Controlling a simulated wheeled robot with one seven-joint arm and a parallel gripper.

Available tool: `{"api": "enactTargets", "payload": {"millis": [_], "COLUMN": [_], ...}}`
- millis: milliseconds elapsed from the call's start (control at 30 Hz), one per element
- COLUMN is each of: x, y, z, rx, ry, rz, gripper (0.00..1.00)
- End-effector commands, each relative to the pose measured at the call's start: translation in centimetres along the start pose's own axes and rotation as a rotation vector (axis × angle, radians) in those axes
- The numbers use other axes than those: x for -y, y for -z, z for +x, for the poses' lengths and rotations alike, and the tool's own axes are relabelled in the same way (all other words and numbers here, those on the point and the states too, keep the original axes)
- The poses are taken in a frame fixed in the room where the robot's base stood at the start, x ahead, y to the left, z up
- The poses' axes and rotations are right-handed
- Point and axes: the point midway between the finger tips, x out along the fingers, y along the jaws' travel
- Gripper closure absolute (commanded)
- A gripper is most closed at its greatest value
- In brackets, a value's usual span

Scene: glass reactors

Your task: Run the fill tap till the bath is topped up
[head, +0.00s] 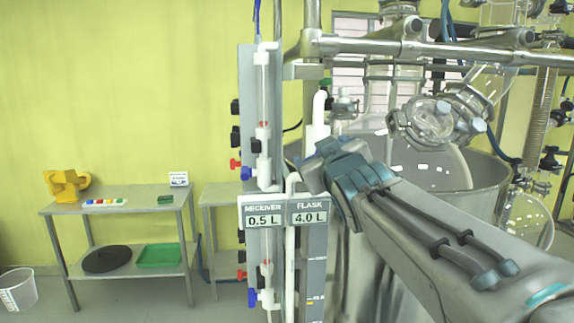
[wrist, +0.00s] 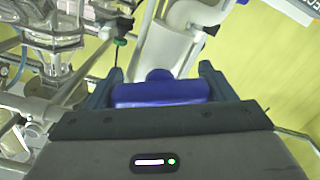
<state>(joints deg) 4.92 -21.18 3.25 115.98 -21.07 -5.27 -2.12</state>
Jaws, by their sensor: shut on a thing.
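In the head view my gripper (head: 312,172) is at a white pipe (head: 320,112) at the left side of the large metal bath (head: 485,200). In the wrist view my gripper (wrist: 161,82) is shut on a blue tap handle (wrist: 160,93), which lies between its two fingers. The white pipe of the tap (wrist: 172,48) runs beyond the handle. In the head view my gripper hides the handle. The water level inside the bath and any flow from the tap cannot be made out.
A panel with small red, blue and black valves (head: 262,140) stands left of my gripper. Glassware and metal rails (head: 440,50) crowd above the bath. A side table (head: 120,205) stands at left.

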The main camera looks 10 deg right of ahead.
Motion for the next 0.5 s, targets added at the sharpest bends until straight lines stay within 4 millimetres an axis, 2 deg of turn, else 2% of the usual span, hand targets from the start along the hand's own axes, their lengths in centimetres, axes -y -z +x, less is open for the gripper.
{"api": "enactTargets", "payload": {"millis": [200,500], "x": [0.06,0.00], "y": [-0.15,-0.05], "z": [0.03,0.03], "rx": [0.001,0.002], "ry": [0.001,0.001], "rz": [-0.076,-0.102], "gripper": [0.46,0.46]}}
